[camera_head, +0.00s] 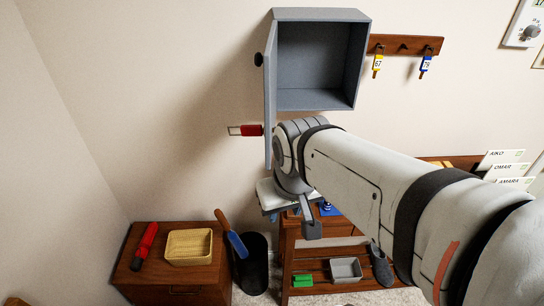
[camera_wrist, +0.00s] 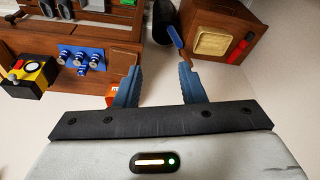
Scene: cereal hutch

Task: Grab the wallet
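The grey wall cabinet (camera_head: 315,62) has its door open at left and looks empty. A low wooden cabinet (camera_head: 180,285) bears a yellow basket (camera_head: 188,247) and a red-handled thing (camera_head: 145,245). A black bin (camera_head: 252,265) stands beside it. A blue holder with cylinders (camera_wrist: 82,60) is on the bench.

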